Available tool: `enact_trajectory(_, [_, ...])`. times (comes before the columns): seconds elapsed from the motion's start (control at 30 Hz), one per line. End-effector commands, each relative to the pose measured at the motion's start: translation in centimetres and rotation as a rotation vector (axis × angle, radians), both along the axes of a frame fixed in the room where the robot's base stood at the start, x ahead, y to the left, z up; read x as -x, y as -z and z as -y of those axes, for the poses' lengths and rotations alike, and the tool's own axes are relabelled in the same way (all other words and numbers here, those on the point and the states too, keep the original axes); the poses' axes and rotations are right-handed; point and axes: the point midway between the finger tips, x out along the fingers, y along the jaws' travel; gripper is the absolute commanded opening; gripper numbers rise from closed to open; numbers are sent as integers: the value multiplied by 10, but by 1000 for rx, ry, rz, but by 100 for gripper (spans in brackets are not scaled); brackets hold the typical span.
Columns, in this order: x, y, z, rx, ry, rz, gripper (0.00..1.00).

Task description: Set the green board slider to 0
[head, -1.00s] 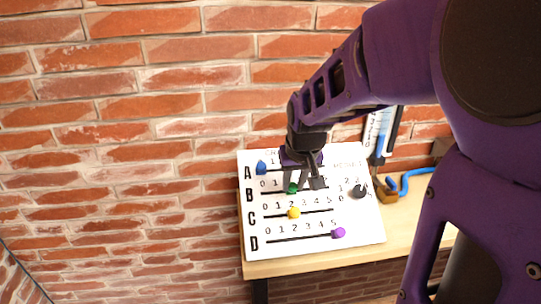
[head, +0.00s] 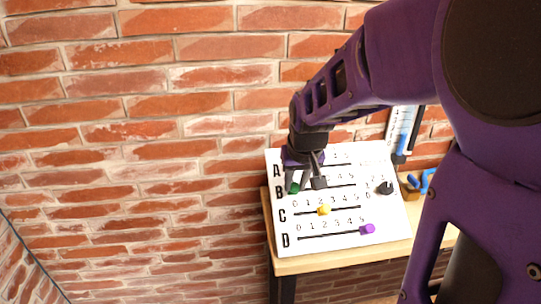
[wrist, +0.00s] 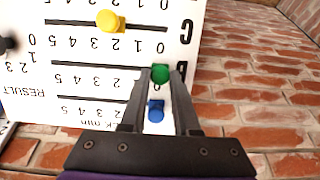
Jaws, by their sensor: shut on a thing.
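A white board (head: 395,240) with slider rows A to D leans against the brick wall. The green knob (head: 294,188) sits at the left end of row B, at the 0 end of its slot. In the wrist view, where the board appears upside down, the green knob (wrist: 160,73) is between the two fingertips. My gripper (wrist: 161,76) is shut on it; in the head view my gripper (head: 305,186) covers the left part of rows A and B. The blue knob (wrist: 155,110) of row A shows between the fingers, nearer my wrist.
The yellow knob (head: 324,210) is in row C near 2, the purple knob (head: 369,229) in row D near 5. A black knob (head: 384,188) is at the board's right.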

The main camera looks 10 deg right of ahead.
Motion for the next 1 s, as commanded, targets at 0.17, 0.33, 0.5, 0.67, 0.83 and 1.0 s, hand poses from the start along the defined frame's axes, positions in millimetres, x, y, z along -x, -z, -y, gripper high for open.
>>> enact_trajectory(0.17, [-1,-1,-4,-3,-5,3,0])
enact_trajectory(0.33, [-1,-1,-5,-5,-6,3,31])
enact_trajectory(0.5, [-1,-1,-4,-4,-6,2,60])
enact_trajectory(0.67, [0,0,-3,-3,-5,1,60])
enact_trajectory(0.83, [0,-3,-3,-3,-3,1,60])
enact_trajectory(1.0, [-3,-20,-3,-3,-3,2,60])
